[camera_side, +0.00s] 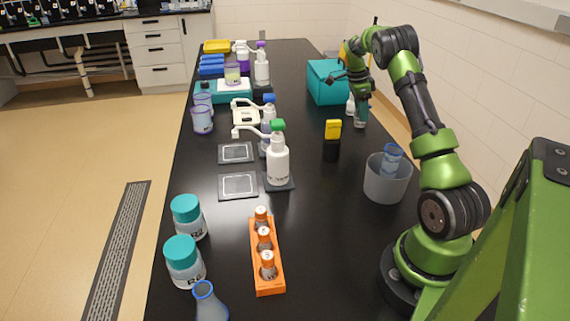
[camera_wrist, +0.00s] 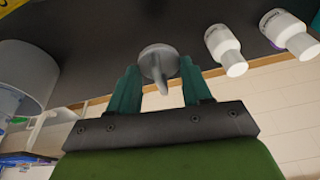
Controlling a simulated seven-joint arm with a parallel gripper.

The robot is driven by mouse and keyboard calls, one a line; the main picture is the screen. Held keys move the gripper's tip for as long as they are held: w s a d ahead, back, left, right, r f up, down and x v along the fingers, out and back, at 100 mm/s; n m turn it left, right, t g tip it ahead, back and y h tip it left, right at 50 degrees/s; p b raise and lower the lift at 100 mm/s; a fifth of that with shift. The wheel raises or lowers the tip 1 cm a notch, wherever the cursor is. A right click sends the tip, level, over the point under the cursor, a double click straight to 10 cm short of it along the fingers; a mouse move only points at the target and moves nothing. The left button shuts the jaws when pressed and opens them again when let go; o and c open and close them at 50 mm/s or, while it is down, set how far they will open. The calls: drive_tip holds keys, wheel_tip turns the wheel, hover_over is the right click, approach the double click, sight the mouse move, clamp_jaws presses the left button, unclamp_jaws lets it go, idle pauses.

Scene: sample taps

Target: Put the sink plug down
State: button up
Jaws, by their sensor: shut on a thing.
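The sink plug (camera_wrist: 158,58) is a grey round disc with a short tapered stem, seen in the wrist view between the two teal fingers of my gripper (camera_wrist: 159,72). My gripper is shut on its stem, and the disc faces the dark bench top. In the side view my gripper (camera_side: 360,108) points down low over the right part of the bench, beside the teal box. The plug is too small or hidden there to make out, and I cannot tell whether it touches the bench.
A small white bottle (camera_side: 351,105) stands close to my gripper; two white bottles (camera_wrist: 226,46) show in the wrist view. A teal box (camera_side: 326,82), a black-and-yellow item (camera_side: 332,140) and a grey bin (camera_side: 385,186) stand around. Pump bottles (camera_side: 278,163) fill the middle.

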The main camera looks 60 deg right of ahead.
sight(359, 140)
drive_tip(key=x, duration=0.2)
drive_tip(key=w+x, duration=0.1)
drive_tip(key=x, duration=0.2)
drive_tip(key=a+x, duration=0.1)
drive_tip(key=x, duration=0.1)
drive_tip(key=shift+w+f, duration=0.1)
drive_tip(key=shift+f, duration=0.5)
drive_tip(key=o, duration=1.1)
drive_tip(key=shift+f, duration=0.15)
drive_tip(key=shift+c, duration=0.2)
